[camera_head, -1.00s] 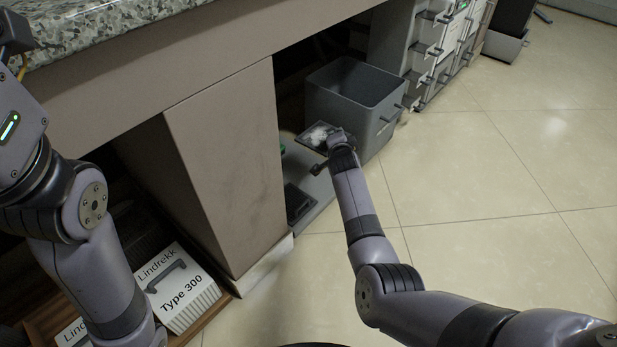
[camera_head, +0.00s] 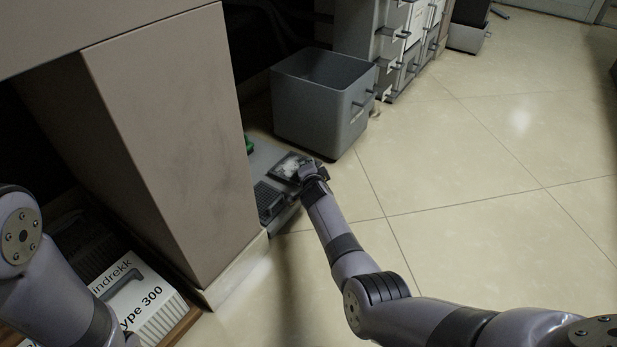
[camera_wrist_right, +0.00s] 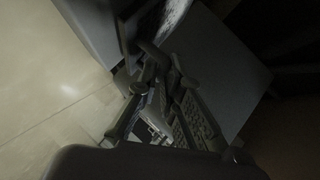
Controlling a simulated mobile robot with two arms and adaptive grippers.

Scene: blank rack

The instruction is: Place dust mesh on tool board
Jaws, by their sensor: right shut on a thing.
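The dust mesh (camera_head: 289,165) is a small dark square frame with whitish dust on it. My right gripper (camera_head: 308,172) is shut on its near right edge. The tool board (camera_head: 262,153) is a grey slab low beside the counter panel. The mesh overlaps its right part in the head view; I cannot tell whether they touch. A dark slotted piece (camera_head: 268,198) sits at the board's near end. In the dim right wrist view, the grey board (camera_wrist_right: 228,75) lies beyond my fingers. My left gripper is out of view; only its arm shows.
A grey open bin (camera_head: 315,125) stands just behind the board. The counter panel (camera_head: 185,140) rises close on the left. White-labelled Type 300 units (camera_head: 140,300) sit at lower left. Drawer units (camera_head: 395,40) stand at the back. The tiled floor (camera_head: 480,150) on the right is clear.

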